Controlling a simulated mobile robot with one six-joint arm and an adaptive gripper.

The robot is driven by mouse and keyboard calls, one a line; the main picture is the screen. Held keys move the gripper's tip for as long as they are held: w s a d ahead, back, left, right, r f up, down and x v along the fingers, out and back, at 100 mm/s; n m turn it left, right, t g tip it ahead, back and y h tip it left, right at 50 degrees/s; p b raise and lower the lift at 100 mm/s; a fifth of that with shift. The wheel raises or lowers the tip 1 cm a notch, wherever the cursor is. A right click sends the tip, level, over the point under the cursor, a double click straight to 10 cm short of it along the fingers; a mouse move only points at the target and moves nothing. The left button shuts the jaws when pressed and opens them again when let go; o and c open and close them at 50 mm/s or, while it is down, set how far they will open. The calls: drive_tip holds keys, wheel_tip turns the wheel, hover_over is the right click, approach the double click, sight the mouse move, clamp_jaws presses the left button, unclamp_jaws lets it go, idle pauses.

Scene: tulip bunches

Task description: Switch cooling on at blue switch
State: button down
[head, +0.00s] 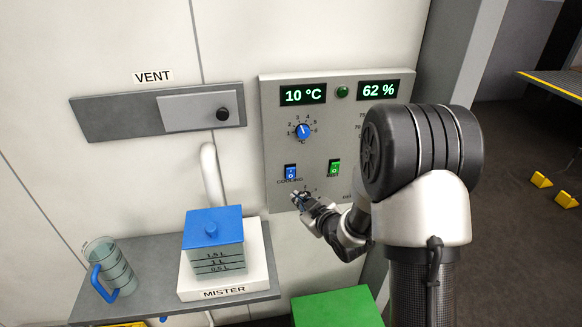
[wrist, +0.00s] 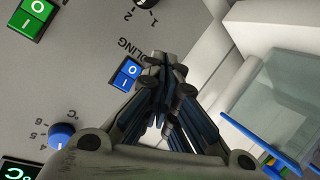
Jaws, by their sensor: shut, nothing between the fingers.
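The blue rocker switch (head: 290,172) labelled COOLING sits at the lower left of the grey control panel (head: 325,120). In the wrist view the blue switch (wrist: 127,74) shows its I and O marks, just left of my gripper (wrist: 165,62). My gripper (head: 300,196) is shut and empty, slightly below and right of the switch in the head view. I cannot tell whether its fingertips touch the panel. Which side of the rocker is pressed is too small to tell.
A green switch (head: 334,168) is right of the blue one, and a blue dial (head: 303,131) above. Displays read 10 °C (head: 303,95) and 62 % (head: 378,90). A blue-lidded mister tank (head: 213,243) and a jug (head: 110,268) stand on the shelf (head: 150,255). A green box (head: 338,308) is below.

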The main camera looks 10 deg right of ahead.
sight(291, 177)
drive_tip(key=shift+w+r+p, duration=0.2)
drive_tip(key=shift+w+r, duration=0.15)
drive_tip(key=shift+w, duration=0.5)
drive_tip(key=shift+w+r+p, duration=0.25)
drive_tip(key=shift+w+r, duration=0.05)
drive_tip(key=shift+w, duration=0.55)
drive_tip(key=shift+w+r+p, duration=0.2)
drive_tip(key=shift+w+r, duration=0.15)
drive_tip(key=shift+w, duration=0.5)
drive_tip(key=shift+w+r, duration=0.2)
drive_tip(key=shift+w, duration=0.15)
drive_tip(key=shift+w+r, duration=0.15)
drive_tip(key=shift+w, duration=0.25)
drive_tip(key=shift+s, duration=0.1)
drive_tip(key=shift+s+f+b, duration=0.35)
drive_tip(key=shift+s+b, duration=0.3)
drive_tip(key=shift+s, duration=0.05)
